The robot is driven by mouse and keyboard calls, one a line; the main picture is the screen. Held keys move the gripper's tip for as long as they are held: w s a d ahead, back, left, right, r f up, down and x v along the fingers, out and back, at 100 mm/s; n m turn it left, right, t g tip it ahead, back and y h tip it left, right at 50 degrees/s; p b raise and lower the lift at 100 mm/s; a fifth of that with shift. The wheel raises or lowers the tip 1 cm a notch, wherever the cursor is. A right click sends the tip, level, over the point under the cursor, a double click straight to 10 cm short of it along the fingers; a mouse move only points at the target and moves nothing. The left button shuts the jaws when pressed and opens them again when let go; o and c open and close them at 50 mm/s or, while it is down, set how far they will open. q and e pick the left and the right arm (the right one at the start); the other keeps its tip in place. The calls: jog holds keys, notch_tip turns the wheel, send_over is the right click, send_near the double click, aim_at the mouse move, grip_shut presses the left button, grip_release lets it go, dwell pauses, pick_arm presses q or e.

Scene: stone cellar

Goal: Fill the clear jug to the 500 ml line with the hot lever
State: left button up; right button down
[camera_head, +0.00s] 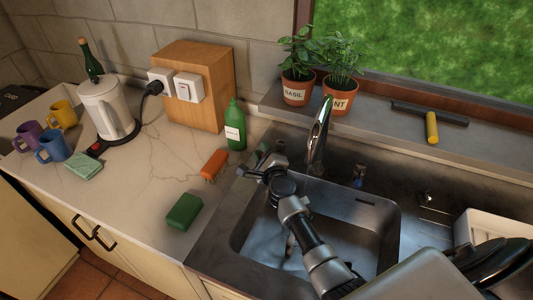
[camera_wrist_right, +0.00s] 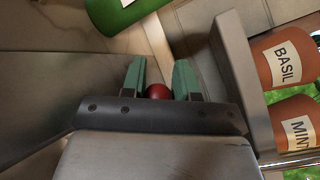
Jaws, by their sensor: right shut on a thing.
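My right gripper (camera_head: 262,160) is at the left of the tap, behind the sink. In the right wrist view its green fingertips (camera_wrist_right: 160,82) are shut on a red rounded knob (camera_wrist_right: 158,91), which looks like the hot lever. The lever is mostly hidden in the head view. The metal tap (camera_head: 318,135) rises behind the basin, and a blue-marked lever (camera_head: 358,177) stands to its right. The steel sink (camera_head: 385,235) is partly covered by my right arm. I cannot make out the clear jug or its 500 ml line. My left gripper is not in view.
A green bottle (camera_head: 236,125), an orange brush (camera_head: 214,165) and a green sponge (camera_head: 184,211) are left of the sink. Basil (camera_head: 296,92) and mint (camera_head: 340,102) pots and a squeegee (camera_head: 432,122) are on the sill. A white kettle (camera_head: 105,110) and mugs stand far left.

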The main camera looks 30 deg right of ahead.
jog(key=shift+w+a+f+m+g+h+b, duration=0.1)
jog(key=shift+w+m+g+h+b, duration=0.15)
jog(key=shift+m+h, duration=0.45)
jog(key=shift+w+a+f+m+g+h+b, duration=0.15)
jog(key=shift+w+m+h, duration=0.25)
jog(key=shift+h, duration=0.6)
jog(key=shift+d+r, duration=0.1)
jog(key=shift+d, duration=0.05)
jog(key=c, duration=0.9)
grip_release()
jog(key=shift+o, duration=0.2)
jog(key=shift+r, duration=0.1)
jog(key=p+v, duration=0.2)
jog(key=v, duration=0.8)
jog(key=shift+s+a, duration=0.25)
jog(key=shift+s, duration=0.1)
